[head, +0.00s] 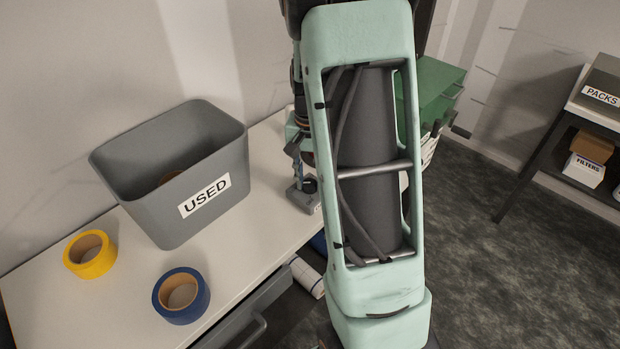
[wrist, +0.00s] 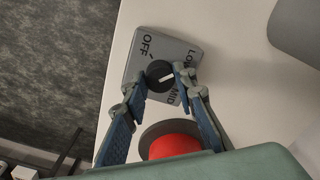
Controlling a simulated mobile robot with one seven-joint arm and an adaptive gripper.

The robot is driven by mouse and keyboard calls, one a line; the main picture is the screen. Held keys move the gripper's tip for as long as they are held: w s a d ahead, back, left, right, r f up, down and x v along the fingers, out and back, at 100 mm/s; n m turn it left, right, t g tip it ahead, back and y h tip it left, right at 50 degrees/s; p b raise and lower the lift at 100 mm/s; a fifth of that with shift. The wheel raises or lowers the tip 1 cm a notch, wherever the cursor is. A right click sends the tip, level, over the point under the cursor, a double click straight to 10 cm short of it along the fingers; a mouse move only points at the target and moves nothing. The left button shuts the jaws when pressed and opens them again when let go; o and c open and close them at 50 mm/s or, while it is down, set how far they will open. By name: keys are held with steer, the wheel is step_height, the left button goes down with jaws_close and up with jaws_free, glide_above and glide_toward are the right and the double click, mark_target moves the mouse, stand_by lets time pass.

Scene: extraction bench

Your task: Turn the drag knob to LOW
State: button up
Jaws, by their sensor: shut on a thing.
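The drag knob (wrist: 160,75) is a black round knob with a white pointer mark, on a grey control box (wrist: 146,66). The box carries the labels OFF, a partly covered LO…, and MID in the wrist view. The pointer mark lies toward the right side of the knob, on the side of LO… and MID; I cannot tell which label it meets. My gripper (wrist: 160,76) is shut on the knob, with one fingertip on each side. In the head view my arm hides much of the area around the box.
A grey USED bin (head: 165,208) stands on the white bench (head: 75,302). A yellow tape roll (head: 104,262) and a blue tape roll (head: 200,304) lie in front of it. A red round thing (wrist: 174,146) is close below the box in the wrist view.

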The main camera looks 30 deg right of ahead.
stand_by(0.3)
steer(key=o, duration=1.2)
steer(key=shift+c, duration=0.2)
steer(key=shift+r, duration=0.1)
step_height(320, 180, up, 12)
